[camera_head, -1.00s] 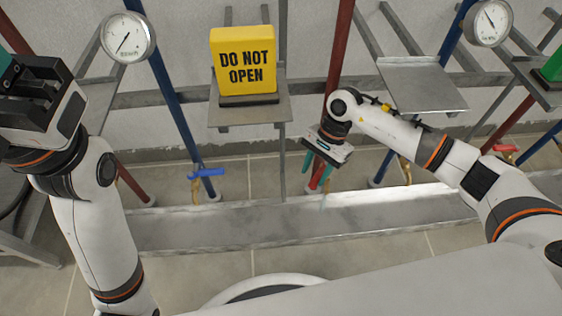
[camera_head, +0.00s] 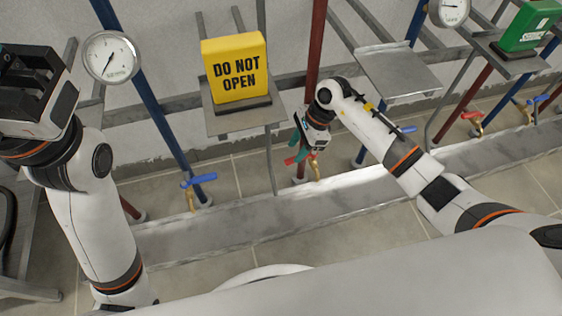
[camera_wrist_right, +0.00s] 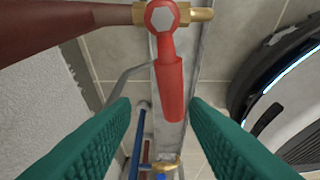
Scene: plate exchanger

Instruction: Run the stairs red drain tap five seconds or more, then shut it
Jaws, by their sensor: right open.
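A red tap handle (camera_wrist_right: 170,85) on a brass valve body (camera_wrist_right: 190,14) fills the upper middle of the right wrist view. It lies across the brass body, with its free end between my two teal fingers and clear gaps on both sides. My right gripper (camera_head: 308,154) is open around it, not touching. In the head view the fingers partly hide this tap, and its brass spout (camera_head: 315,172) shows below them. No water is visible. A second red tap (camera_head: 472,117) is at the far right. My left gripper (camera_head: 38,80) is raised at the left, away from the taps; its jaws are unclear.
A yellow DO NOT OPEN block (camera_head: 236,68) stands on a shelf left of my right gripper. A green block (camera_head: 528,26) sits on another shelf, its label unreadable. Blue taps (camera_head: 198,180) and pipes flank the red one. A metal drain channel (camera_head: 240,224) runs below.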

